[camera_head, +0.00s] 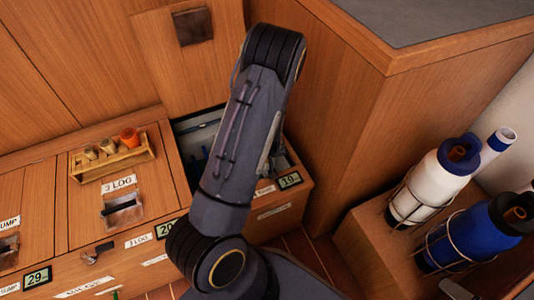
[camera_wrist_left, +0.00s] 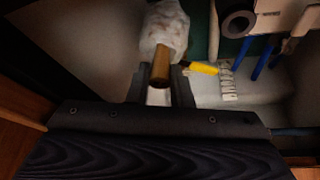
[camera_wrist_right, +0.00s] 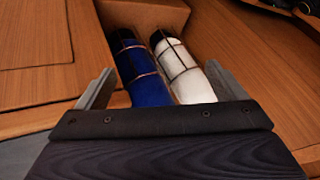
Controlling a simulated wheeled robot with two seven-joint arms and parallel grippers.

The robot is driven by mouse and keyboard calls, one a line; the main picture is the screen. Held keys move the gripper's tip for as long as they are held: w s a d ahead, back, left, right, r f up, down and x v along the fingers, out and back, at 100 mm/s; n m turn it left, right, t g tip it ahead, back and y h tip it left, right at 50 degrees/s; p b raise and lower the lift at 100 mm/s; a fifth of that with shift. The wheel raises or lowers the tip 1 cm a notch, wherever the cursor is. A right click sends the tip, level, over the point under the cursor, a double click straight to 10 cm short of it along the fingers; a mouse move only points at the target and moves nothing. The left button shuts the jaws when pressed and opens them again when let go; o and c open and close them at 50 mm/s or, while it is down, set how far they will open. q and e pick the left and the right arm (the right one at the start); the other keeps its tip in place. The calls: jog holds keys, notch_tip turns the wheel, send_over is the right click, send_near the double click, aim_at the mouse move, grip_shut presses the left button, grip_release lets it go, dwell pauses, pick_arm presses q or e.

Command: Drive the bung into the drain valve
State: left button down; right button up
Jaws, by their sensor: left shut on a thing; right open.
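My left gripper (camera_wrist_left: 160,90) is shut on a brown cylindrical piece (camera_wrist_left: 161,65), with a whitish mottled lump (camera_wrist_left: 168,28) against its far end. I cannot tell whether the brown piece is the bung or a tool. A pale fitting with a dark round opening (camera_wrist_left: 238,22) is at the upper right of the left wrist view; it may be the drain valve. A yellow lever (camera_wrist_left: 204,68) is right of the fingers. In the head view my arm hides the left gripper at the open locker (camera_head: 200,128). My right gripper (camera_wrist_right: 158,88) is open and empty, facing two bottles.
A wooden rack (camera_head: 112,163) with several plugs, one orange (camera_head: 129,138), stands on a closed locker lid. Blue hoses (camera_wrist_left: 262,60) run beside the fitting. A white bottle (camera_head: 418,187) and a blue bottle (camera_head: 470,238) stand in wire holders at the right, beside a tall wooden cabinet (camera_head: 345,110).

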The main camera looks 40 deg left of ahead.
pick_arm(q)
jog(key=shift+r, duration=0.1)
dwell(0.3)
jog(key=shift+r+p, duration=0.3)
jog(key=shift+p, duration=0.15)
dwell(0.6)
jog(key=c, duration=0.8)
grip_release()
jog(key=shift+w+r, duration=0.1)
